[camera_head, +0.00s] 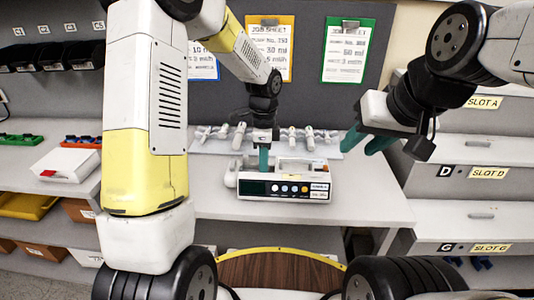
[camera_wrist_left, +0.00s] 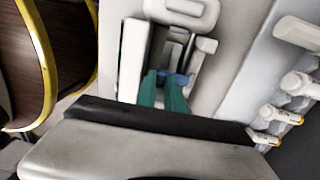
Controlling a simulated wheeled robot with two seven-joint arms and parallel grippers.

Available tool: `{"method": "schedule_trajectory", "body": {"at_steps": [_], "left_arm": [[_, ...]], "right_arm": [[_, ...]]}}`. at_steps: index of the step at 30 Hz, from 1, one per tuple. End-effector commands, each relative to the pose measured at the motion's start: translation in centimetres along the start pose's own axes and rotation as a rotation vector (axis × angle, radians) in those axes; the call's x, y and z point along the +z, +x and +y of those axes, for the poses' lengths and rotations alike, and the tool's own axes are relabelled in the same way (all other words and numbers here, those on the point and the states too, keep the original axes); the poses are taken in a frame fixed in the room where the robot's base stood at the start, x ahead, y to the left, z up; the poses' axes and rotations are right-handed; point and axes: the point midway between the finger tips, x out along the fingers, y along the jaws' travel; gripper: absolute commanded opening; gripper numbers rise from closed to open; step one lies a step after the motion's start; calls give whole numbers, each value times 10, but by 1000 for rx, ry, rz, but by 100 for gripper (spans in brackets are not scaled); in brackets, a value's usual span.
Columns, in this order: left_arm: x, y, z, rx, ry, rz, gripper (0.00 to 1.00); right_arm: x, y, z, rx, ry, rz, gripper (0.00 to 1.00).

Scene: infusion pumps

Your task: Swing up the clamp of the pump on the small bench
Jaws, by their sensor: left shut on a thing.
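The white pump (camera_head: 285,186) stands on the small bench (camera_head: 222,207), its dark display and row of buttons facing me. In the left wrist view the pump (camera_wrist_left: 133,58) shows from above, with an open channel along its top. My left gripper (camera_head: 263,160) points down into the pump's top. In the left wrist view its green fingers (camera_wrist_left: 163,92) are close together on the small blue clamp (camera_wrist_left: 177,78) in the channel. The fingers hide part of the clamp, and its exact angle is unclear. My right gripper (camera_head: 368,141) is open and empty, right of the pump.
Several white syringe-like items (camera_head: 290,137) lie on a rack behind the pump. Job sheets (camera_head: 271,48) hang on the back panel. Labelled slot shelves (camera_head: 488,173) stand at right. A white box (camera_head: 66,164) sits on the left bench. The bench top beside the pump is clear.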

Motion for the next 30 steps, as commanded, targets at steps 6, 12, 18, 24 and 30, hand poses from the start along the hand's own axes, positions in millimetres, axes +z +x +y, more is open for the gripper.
{"method": "schedule_trajectory", "body": {"at_steps": [6, 12, 18, 24, 30], "left_arm": [[0, -6, -8, 149, -2, 2, 0], [0, -12, -15, 301, -1, 2, 0], [0, -16, -21, 424, 0, 1, 0], [0, -19, -25, 503, -1, 1, 0], [0, -20, -26, 537, -1, 0, 0]], "right_arm": [[0, 0, 0, 0, 0, 0, 36], [0, 0, 0, 0, 0, 0, 36], [0, 0, 0, 0, 0, 0, 36], [0, 0, 0, 0, 0, 0, 36], [0, 0, 0, 0, 0, 0, 36]]}}
